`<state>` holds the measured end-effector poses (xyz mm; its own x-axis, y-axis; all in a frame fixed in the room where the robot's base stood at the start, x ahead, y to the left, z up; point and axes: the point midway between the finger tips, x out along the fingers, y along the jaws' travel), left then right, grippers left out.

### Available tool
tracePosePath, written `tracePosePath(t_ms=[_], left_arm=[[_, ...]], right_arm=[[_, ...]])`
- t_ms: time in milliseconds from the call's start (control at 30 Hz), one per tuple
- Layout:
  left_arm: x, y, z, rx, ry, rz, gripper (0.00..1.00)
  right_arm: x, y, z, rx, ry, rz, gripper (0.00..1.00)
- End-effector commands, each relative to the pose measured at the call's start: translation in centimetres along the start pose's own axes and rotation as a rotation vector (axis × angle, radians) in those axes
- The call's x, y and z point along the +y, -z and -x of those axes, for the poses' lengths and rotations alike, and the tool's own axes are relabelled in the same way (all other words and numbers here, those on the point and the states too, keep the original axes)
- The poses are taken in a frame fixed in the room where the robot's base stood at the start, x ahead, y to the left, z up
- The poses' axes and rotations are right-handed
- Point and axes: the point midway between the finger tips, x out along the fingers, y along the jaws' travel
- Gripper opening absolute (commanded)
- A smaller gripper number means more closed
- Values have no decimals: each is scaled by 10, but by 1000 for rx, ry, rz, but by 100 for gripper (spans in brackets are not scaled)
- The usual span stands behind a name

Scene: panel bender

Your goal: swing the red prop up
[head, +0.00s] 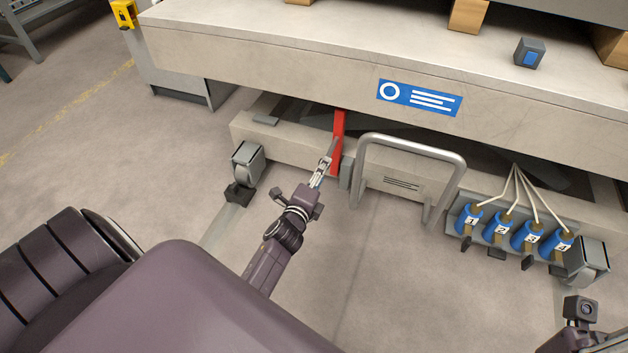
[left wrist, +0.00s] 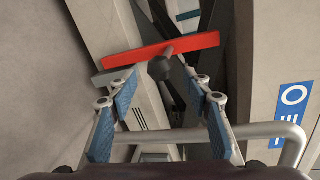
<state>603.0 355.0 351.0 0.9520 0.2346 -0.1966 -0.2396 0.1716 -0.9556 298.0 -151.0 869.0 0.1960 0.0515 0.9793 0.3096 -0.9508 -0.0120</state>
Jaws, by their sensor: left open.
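The red prop (head: 338,128) is a flat red bar at the front of the machine's base, below the overhanging bed. In the left wrist view the red bar (left wrist: 190,44) runs across, just beyond the fingertips, with a dark round knob (left wrist: 159,69) at its middle. My left gripper (head: 323,166) is open and close to the prop's near side. Its two blue-padded fingers (left wrist: 160,88) stand on either side of the knob, with a gap to each. The prop's upper end is partly hidden under the bed in the head view.
A grey tubular handle (head: 412,141) stands just right of the prop. Blue numbered cylinders (head: 499,228) with white hoses sit farther right. The heavy bed (head: 300,80) overhangs above. A caster (head: 247,163) is at left. The floor (head: 130,150) to the left is clear.

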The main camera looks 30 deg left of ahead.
Motion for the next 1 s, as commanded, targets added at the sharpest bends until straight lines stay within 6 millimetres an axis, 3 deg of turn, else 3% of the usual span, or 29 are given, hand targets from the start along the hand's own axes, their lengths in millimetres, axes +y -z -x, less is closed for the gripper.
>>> tracePosePath(t_ms=[200,400,1000], left_arm=[[1,1,44,1,-1,-2,45],[0,1,67,2,0,0,45],[0,1,73,2,1,-1,45]], right_arm=[[0,0,0,-1,0,-1,0],[0,0,0,-2,0,-1,0],[0,0,0,-2,1,-1,0]])
